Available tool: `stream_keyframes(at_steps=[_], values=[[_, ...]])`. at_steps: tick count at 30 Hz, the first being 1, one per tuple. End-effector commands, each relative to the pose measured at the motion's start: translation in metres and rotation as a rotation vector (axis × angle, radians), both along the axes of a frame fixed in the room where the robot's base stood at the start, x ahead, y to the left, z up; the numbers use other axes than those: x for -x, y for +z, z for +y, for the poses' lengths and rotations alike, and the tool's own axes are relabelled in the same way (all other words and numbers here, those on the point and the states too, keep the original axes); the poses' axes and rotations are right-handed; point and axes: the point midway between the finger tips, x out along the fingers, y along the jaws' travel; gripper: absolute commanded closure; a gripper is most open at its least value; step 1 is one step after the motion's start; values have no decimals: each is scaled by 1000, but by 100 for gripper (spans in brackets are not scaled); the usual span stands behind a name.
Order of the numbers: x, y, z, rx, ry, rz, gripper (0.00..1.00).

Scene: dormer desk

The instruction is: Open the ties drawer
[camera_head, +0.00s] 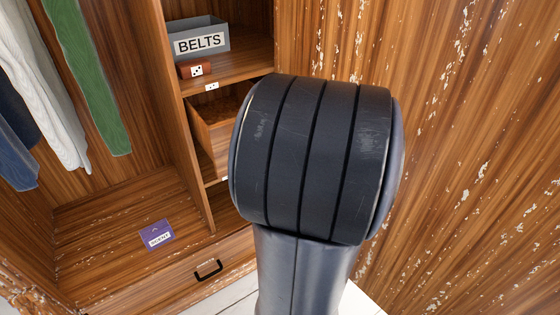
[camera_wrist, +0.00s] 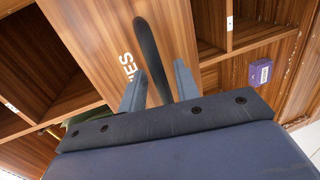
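The ties drawer's wooden front (camera_wrist: 85,25) fills the upper middle of the wrist view, with white letters "IES" showing. Its long dark handle (camera_wrist: 147,45) runs down from the front towards my gripper. My gripper (camera_wrist: 158,78) is open, with one finger on each side of the handle and a gap visible beside it. In the head view a wooden drawer (camera_head: 205,140) below the belts shelf stands out from its compartment, with part of its inside showing. My arm hides its front and my gripper there.
A grey BELTS box (camera_head: 198,42) and a small red-brown item (camera_head: 195,69) sit on the shelf above. Clothes (camera_head: 85,75) hang at left. A purple box (camera_head: 158,235) lies on the wardrobe floor, above a lower drawer with a black handle (camera_head: 208,269).

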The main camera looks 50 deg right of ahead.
Motion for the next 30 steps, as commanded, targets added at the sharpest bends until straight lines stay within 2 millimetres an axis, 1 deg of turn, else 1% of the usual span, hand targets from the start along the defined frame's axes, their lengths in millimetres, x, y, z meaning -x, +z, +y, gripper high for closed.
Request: stream_keyframes(at_steps=[3, 9, 15, 21, 25, 30], values=[[17, 6, 3, 0, -5, 0, 70], [46, 12, 10, 0, -7, 0, 70], [71, 17, 16, -1, -6, 0, 70], [87, 20, 20, 1, -4, 0, 70], [92, 21, 22, 0, -1, 0, 70], [93, 20, 23, -1, 0, 0, 70]])
